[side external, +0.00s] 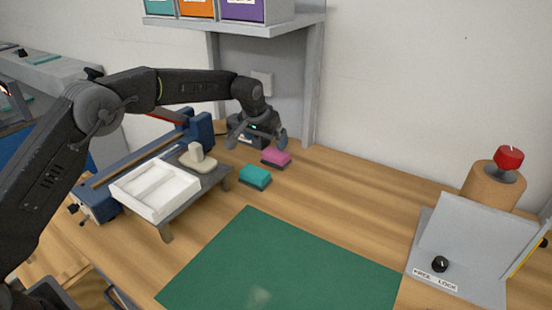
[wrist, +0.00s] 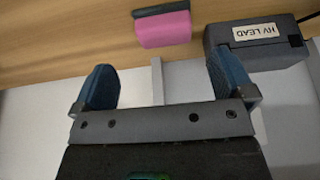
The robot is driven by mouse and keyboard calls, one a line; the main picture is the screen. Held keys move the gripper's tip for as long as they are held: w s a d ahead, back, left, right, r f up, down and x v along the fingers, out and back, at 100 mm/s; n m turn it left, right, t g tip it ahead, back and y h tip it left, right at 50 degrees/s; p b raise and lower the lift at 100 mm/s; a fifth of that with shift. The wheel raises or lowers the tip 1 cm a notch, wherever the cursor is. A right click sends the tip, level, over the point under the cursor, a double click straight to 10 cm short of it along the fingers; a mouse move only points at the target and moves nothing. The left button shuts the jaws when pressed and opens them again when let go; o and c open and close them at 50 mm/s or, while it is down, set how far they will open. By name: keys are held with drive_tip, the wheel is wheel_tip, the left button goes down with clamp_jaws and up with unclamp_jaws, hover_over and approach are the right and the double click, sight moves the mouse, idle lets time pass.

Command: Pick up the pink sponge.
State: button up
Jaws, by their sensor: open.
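The pink sponge (side external: 276,156) with a dark layer lies on the wooden table near the back wall in the side view. It shows at the top of the wrist view (wrist: 163,29), ahead of the fingers. My gripper (side external: 257,138) is open and empty, above and behind the sponge. In the wrist view its two blue-padded fingers (wrist: 163,87) are spread apart, with nothing between them. The sponge appears apart from the fingers.
A teal sponge (side external: 255,176) lies just in front of the pink one. A dark box labelled HV LEAD (wrist: 256,40) stands beside it. A white tray (side external: 156,190) sits on a low stand at left. A green mat (side external: 285,265) covers the front. A shelf (side external: 240,27) hangs above.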

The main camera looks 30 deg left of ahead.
sight(274, 155)
drive_tip(key=x, duration=1)
drive_tip(key=shift+w+a, duration=0.1)
drive_tip(key=shift+w, duration=0.1)
drive_tip(key=c, duration=0.7)
drive_tip(key=shift+r, duration=0.15)
drive_tip(key=shift+r, duration=0.65)
wheel_tip(274, 155, up, 3)
drive_tip(key=shift+f, duration=0.15)
drive_tip(key=s+a+r, duration=0.1)
drive_tip(key=a+r, duration=0.1)
drive_tip(key=a, duration=0.1)
drive_tip(key=s+a+r, duration=0.2)
drive_tip(key=a, duration=0.2)
drive_tip(key=s+a+r, duration=0.2)
drive_tip(key=a, duration=0.1)
drive_tip(key=shift+a+r, duration=0.35)
